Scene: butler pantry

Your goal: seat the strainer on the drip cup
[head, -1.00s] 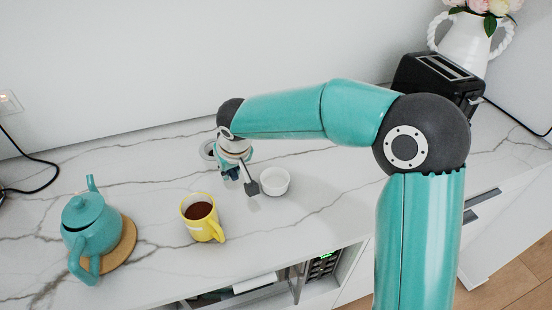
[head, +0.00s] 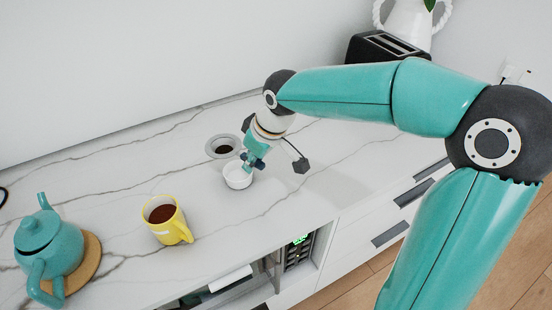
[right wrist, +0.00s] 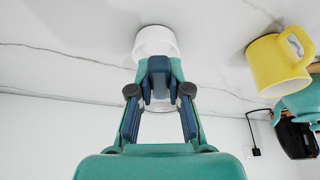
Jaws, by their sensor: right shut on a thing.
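The strainer (head: 223,147), a pale grey ring with a dark middle, appears just above and behind the drip cup in the head view. My right gripper (head: 252,161) is shut on it from the right side. The drip cup (head: 238,177) is small, white and upright on the counter, partly covered at its far right rim by the gripper. In the right wrist view the cup (right wrist: 155,40) shows upside down beyond the gripper fingers (right wrist: 158,85), which hide most of the strainer. Contact between strainer and cup cannot be told. My left gripper is not in view.
A yellow mug (head: 179,232) of dark drink stands left of the cup. A teal teapot (head: 50,247) sits on a round wooden mat (head: 93,254) farther left. A black toaster (head: 372,50) and white vase (head: 405,22) stand at the back right. The marble right of the cup is clear.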

